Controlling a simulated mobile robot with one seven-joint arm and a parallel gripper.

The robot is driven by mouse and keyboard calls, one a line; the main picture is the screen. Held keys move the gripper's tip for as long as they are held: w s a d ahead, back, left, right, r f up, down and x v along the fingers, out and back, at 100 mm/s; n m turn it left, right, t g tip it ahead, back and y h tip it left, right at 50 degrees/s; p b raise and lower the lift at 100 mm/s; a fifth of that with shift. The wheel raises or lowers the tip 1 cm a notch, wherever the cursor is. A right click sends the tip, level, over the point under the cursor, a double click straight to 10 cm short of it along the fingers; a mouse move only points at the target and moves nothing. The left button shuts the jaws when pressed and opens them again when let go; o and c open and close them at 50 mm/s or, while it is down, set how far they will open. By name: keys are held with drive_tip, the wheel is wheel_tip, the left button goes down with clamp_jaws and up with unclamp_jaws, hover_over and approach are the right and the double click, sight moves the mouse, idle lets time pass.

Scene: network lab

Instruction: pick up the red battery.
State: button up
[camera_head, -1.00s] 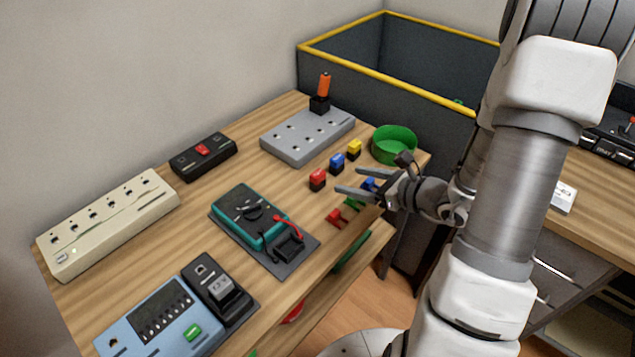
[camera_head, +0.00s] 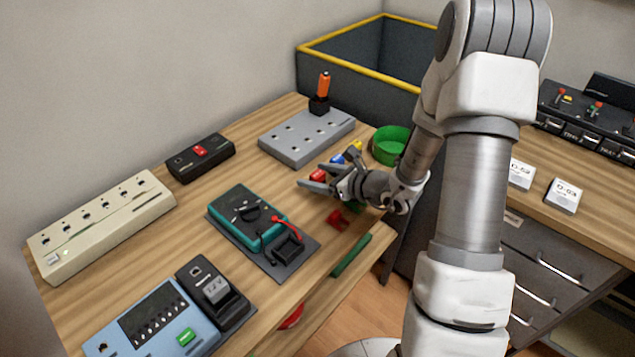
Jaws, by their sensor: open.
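The red battery (camera_head: 317,175) is a small red block with a dark lower part, standing on the wooden table (camera_head: 262,170). It is partly hidden by the fingers of my gripper (camera_head: 313,178). My gripper is open, its fingers low over the table and pointing left. The red block shows between or just behind the two fingers; I cannot tell whether they touch it.
A green bowl (camera_head: 391,143) stands to the right. A grey socket block (camera_head: 300,140) is behind, and a teal meter (camera_head: 246,219) to the left. A dark bin (camera_head: 345,80) with a yellow rim stands beyond.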

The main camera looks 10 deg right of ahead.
clamp_jaws()
idle(0.3)
drive_tip(key=shift+r, duration=0.1)
